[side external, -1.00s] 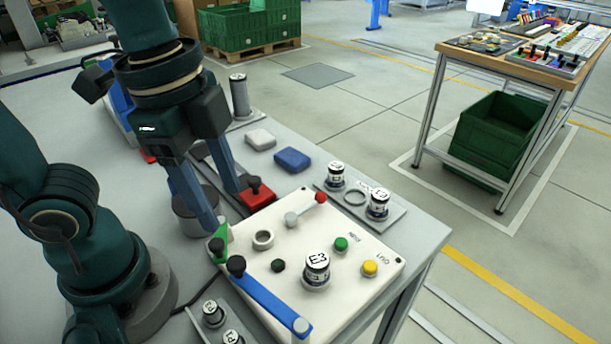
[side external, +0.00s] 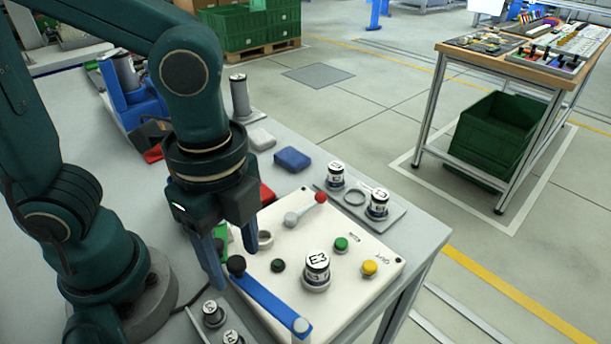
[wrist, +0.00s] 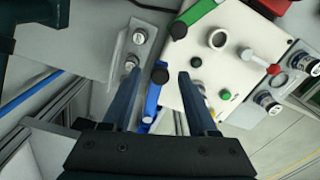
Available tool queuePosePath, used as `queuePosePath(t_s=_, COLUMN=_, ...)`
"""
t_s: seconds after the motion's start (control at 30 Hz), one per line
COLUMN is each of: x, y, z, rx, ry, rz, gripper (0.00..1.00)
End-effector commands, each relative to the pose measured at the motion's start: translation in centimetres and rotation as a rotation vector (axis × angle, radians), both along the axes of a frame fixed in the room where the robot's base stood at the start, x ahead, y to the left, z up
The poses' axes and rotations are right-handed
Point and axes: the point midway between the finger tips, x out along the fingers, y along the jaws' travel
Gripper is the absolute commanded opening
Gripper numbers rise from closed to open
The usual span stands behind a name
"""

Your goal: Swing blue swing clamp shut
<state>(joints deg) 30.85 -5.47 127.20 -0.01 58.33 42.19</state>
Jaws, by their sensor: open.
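The blue swing clamp (side external: 270,302) is a blue bar along the front left edge of the white panel (side external: 345,295). It has a black knob at its far end and a grey round end at the near right. My gripper (side external: 236,266) is open, pointing down over the knob end. In the wrist view the black knob shows between the fingertips of my gripper (wrist: 159,75); I cannot tell whether they touch it.
A green part (wrist: 194,17) lies close by. The panel also bears a white ring (wrist: 218,39), a red-knobbed lever (side external: 306,209), green (side external: 341,244) and yellow (side external: 369,268) buttons and a labelled cylinder (side external: 317,268). Labelled cylinders (side external: 213,314) stand beside the panel at front left.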

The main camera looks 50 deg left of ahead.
Motion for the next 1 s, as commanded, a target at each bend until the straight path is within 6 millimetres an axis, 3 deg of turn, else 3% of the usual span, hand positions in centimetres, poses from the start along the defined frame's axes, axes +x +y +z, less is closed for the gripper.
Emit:
queuePosePath(t_s=0.1, x=0.01, y=0.00, z=0.02, rx=0.000, ry=0.000, rz=0.000, gripper=0.59)
queuePosePath(t_s=0.17, x=0.01, y=-0.01, z=0.02, rx=0.000, ry=0.000, rz=0.000, gripper=0.40)
queuePosePath(t_s=0.27, x=0.02, y=0.00, z=0.03, rx=-0.001, ry=-0.001, rz=0.001, gripper=0.02)
queuePosePath(t_s=1.0, x=0.02, y=-0.03, z=0.09, rx=-0.002, ry=-0.001, rz=0.001, gripper=0.00)
